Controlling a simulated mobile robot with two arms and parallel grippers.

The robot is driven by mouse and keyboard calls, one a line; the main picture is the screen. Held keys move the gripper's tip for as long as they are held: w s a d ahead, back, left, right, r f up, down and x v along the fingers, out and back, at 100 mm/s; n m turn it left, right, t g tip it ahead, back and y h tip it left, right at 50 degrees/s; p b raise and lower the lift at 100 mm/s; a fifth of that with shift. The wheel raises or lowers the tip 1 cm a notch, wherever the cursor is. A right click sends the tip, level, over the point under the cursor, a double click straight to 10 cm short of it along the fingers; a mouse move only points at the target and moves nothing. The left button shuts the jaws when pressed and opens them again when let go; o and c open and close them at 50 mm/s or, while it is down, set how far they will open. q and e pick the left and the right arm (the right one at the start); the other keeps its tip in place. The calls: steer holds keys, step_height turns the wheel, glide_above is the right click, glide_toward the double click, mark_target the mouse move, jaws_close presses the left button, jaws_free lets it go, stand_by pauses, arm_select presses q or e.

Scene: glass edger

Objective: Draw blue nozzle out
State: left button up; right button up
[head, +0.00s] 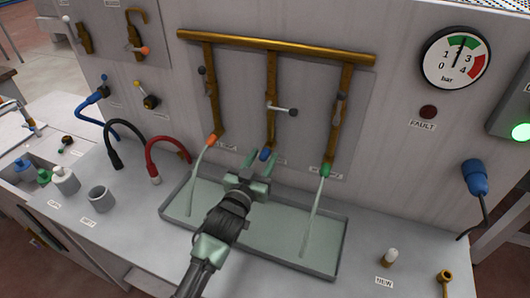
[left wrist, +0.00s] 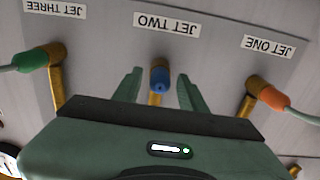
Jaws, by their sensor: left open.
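The blue nozzle (head: 265,154) sits at the lower end of the middle brass pipe, above the tray. In the left wrist view the blue nozzle (left wrist: 160,78) is under the JET TWO label, with no water coming from it. My left gripper (head: 259,163) is open, with its fingers on either side of the blue nozzle. In the left wrist view its two green fingers (left wrist: 159,86) stand apart with a gap to the nozzle on each side. My right gripper is not in view.
The orange nozzle (head: 211,140) and green nozzle (head: 326,170) flank it, each running a stream into the grey tray (head: 344,240). The middle valve lever (head: 285,111) points sideways. A pressure gauge (head: 455,58) and dark FAULT lamp (head: 428,112) are at right. Cups and hoses stand left.

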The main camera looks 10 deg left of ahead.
arm_select(q)
jaws_close()
steer(key=shift+s+a+p, duration=0.15)
steer(key=shift+s+p, duration=0.25)
steer(key=shift+s, duration=0.25)
stand_by(0.5)
steer(key=shift+s+a+p, duration=0.1)
steer(key=shift+s+p, duration=0.3)
steer(key=shift+s, duration=0.15)
steer(key=shift+s+a+p, duration=0.15)
steer(key=shift+s+p, duration=0.15)
steer(key=shift+s, duration=0.4)
steer(key=shift+s+a+p, duration=0.1)
steer(key=shift+s+p, duration=0.2)
steer(key=shift+s, duration=0.4)
steer(key=shift+s+a+p, duration=0.1)
steer(key=shift+s+p, duration=0.2)
steer(key=shift+s, duration=0.15)
steer(key=p, duration=0.3)
glide_toward(262, 160)
steer(key=shift+s+a+f, duration=0.1)
steer(key=shift+s+a, duration=0.1)
steer(key=shift+s, duration=0.55)
steer(key=shift+s+a+r, duration=0.1)
steer(key=shift+s+a, duration=0.05)
steer(key=shift+s, duration=0.65)
steer(key=shift+s+a+f, duration=0.1)
steer(key=shift+s+a, duration=0.1)
steer(key=shift+s, duration=0.55)
